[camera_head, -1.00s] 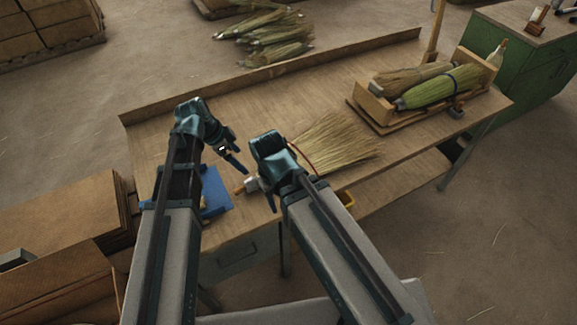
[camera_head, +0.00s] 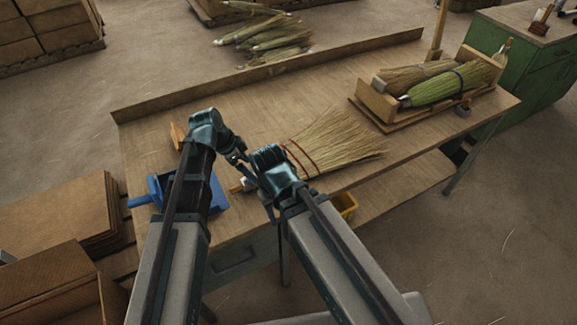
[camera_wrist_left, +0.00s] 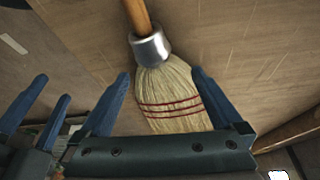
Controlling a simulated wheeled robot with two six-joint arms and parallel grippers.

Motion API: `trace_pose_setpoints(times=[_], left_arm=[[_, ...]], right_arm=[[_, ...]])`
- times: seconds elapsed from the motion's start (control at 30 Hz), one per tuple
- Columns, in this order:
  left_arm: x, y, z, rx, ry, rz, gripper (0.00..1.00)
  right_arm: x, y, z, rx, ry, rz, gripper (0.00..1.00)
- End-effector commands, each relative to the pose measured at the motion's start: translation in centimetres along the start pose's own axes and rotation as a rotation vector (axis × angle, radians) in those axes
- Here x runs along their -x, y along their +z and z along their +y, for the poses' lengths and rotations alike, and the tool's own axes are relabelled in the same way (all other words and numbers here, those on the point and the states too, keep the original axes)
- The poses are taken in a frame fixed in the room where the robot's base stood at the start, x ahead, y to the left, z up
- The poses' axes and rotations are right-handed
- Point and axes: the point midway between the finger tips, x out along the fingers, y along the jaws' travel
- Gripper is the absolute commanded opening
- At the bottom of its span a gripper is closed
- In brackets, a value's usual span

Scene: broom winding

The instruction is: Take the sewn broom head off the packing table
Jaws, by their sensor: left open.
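The sewn broom head (camera_head: 340,145) lies flat on the packing table (camera_head: 260,92), straw fanned to the right, with red stitching. Its metal collar (camera_head: 248,184) and short wooden handle show at left; the arms partly cover its neck. In the left wrist view the straw (camera_wrist_left: 172,92), collar (camera_wrist_left: 151,48) and handle (camera_wrist_left: 138,14) are clear. My left gripper (camera_head: 244,166) is open above the broom; its fingers (camera_wrist_left: 165,90) appear either side of the straw below the collar, not closed on it. My right gripper (camera_head: 270,212) is close beside it; its two fingers (camera_wrist_left: 52,90) look apart and empty.
A wooden cradle (camera_head: 376,102) with two bound brooms stands at the table's right. A blue tool (camera_head: 150,192) lies at the left, and a yellow bin (camera_head: 346,203) is below the front edge. Cardboard (camera_head: 60,215) is stacked at left. The table's back middle is clear.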

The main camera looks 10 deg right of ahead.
Motion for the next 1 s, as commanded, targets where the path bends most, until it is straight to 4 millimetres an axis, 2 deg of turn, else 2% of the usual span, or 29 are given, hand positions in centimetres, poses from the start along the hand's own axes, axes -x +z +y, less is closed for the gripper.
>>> trace_pose_setpoints(times=[0.43,0.77,1.0], left_arm=[[-4.8,0.6,0.1,-0.001,0.000,0.000,1.00],[-5.1,0.4,0.1,0.000,0.000,0.000,1.00],[-5.1,0.4,0.1,0.000,0.000,0.000,0.57]], right_arm=[[-4.7,-0.3,-0.5,0.000,0.000,0.000,0.50],[-4.8,-0.3,-0.5,0.000,0.000,0.000,0.50],[-4.8,-0.3,-0.5,0.000,0.000,0.000,0.50]])
